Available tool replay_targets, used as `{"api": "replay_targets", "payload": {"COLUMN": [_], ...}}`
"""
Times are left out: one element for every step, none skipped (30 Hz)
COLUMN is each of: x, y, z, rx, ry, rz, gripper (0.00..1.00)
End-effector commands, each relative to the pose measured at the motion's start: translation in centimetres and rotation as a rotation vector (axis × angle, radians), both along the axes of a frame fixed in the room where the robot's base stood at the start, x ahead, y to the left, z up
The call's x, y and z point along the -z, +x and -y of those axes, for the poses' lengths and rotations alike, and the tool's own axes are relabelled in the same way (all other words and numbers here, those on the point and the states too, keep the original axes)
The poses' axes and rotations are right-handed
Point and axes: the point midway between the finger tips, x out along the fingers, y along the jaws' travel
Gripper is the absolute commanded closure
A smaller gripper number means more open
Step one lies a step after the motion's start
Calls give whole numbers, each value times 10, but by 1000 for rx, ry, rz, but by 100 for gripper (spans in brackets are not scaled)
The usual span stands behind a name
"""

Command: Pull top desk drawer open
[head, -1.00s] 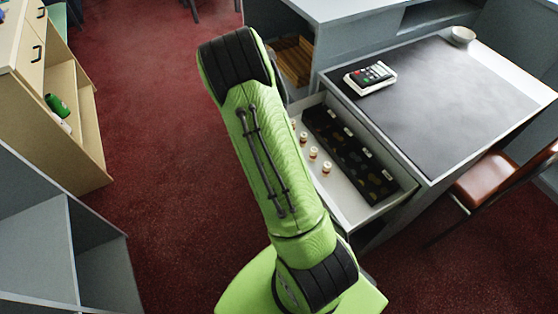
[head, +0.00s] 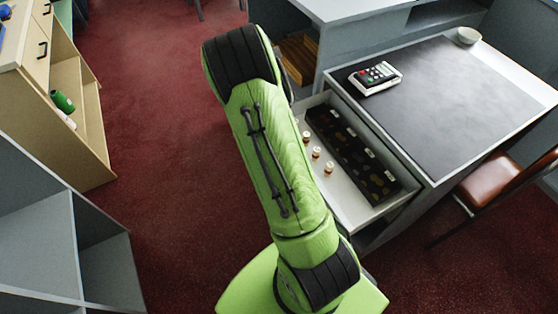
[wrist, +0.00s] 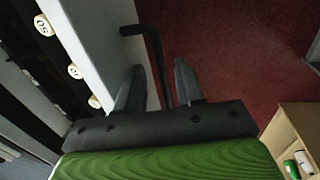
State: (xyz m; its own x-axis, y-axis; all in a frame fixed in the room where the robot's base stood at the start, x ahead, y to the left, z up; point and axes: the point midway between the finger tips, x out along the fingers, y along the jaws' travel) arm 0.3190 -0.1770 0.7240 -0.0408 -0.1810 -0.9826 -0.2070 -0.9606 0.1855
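The top desk drawer (head: 354,205) stands well open from the dark-topped desk (head: 470,105). Inside it are a long black tray (head: 350,153) and several small round pieces (head: 328,167). In the wrist view, the drawer's pale front panel (wrist: 98,40) runs beside the dark bar handle (wrist: 152,42). My gripper (wrist: 160,72) has its two fingers apart, with the handle running between them; gaps show on both sides of the bar. In the head view my green arm hides the gripper, the handle and the drawer's front.
A white device with buttons (head: 376,77) and a small bowl (head: 467,36) sit on the desk. A brown chair (head: 487,185) stands at right. A wooden cabinet (head: 95,150) and a grey shelf unit (head: 35,245) are at left. Red carpet between them is clear.

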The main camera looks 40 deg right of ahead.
Motion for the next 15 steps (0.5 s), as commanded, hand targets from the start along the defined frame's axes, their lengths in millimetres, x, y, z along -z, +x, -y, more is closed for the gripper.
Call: {"api": "replay_targets", "payload": {"x": [-14, -21, -33, -42, -51, -62, -71, -80, -91, -99, -107, -116, -123, -128, -135], "y": [2, 2, 3, 3, 3, 4, 4, 4, 5, 5, 5, 6, 6, 6, 6], "z": [-2, -3, -5, -7, -8, -11, -12, -14, -16, -17, -19, -21, -22, -23, -24], "rx": [-2, -2, -2, -2, -2, -2, -2, -2, -2, -2, -2, -2, -2, -2, -2], "ry": [-1, 0, -1, -1, -2, -1, -1, 0, -1, -1, 0, 0, -1, -1, -1], "rz": [5, 6, 7, 7, 8, 7, 8, 7, 7, 7, 7, 6, 6, 5, 5], "gripper": [63, 63, 63, 63, 63, 63, 63, 63, 63, 63, 63, 63, 63, 63, 63]}}
